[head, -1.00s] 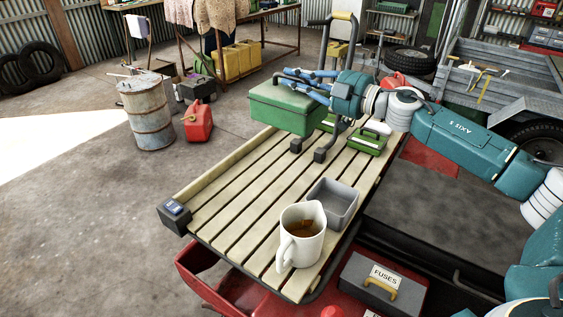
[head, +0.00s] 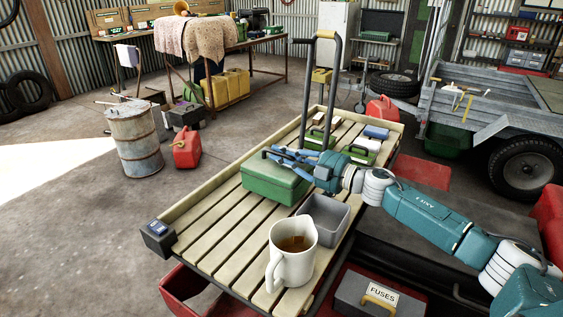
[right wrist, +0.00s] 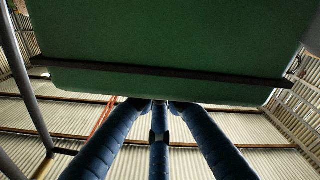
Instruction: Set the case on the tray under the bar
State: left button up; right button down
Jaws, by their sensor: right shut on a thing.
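The green case (head: 274,181) is in my right gripper (head: 286,158), whose blue fingers are shut at its top. It is low over the left-middle of the slatted wooden tray (head: 210,238). I cannot tell if its underside touches the slats. In the right wrist view the case (right wrist: 165,35) fills the top, with a dark band across it, and the blue fingers (right wrist: 158,125) reach up to it. The dark bar (head: 307,85) with a yellow grip rises behind the case. My left gripper is not in view.
A white mug (head: 291,255) with brown liquid and a grey bin (head: 325,220) stand on the tray's near part. Smaller green cases (head: 360,151) and a blue block (head: 376,132) lie at its far part. A fuses box (head: 366,297) is below the near right edge.

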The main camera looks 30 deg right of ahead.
jog(key=shift+f, duration=0.8)
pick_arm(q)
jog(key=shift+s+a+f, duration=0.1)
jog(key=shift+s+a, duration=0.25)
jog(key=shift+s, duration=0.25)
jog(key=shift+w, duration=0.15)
pick_arm(e)
jog(key=c, duration=1.8)
grip_release()
jog(key=shift+f, duration=0.2)
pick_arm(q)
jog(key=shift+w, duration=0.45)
pick_arm(e)
jog(key=shift+o, duration=0.2)
jog(key=shift+r, duration=0.1)
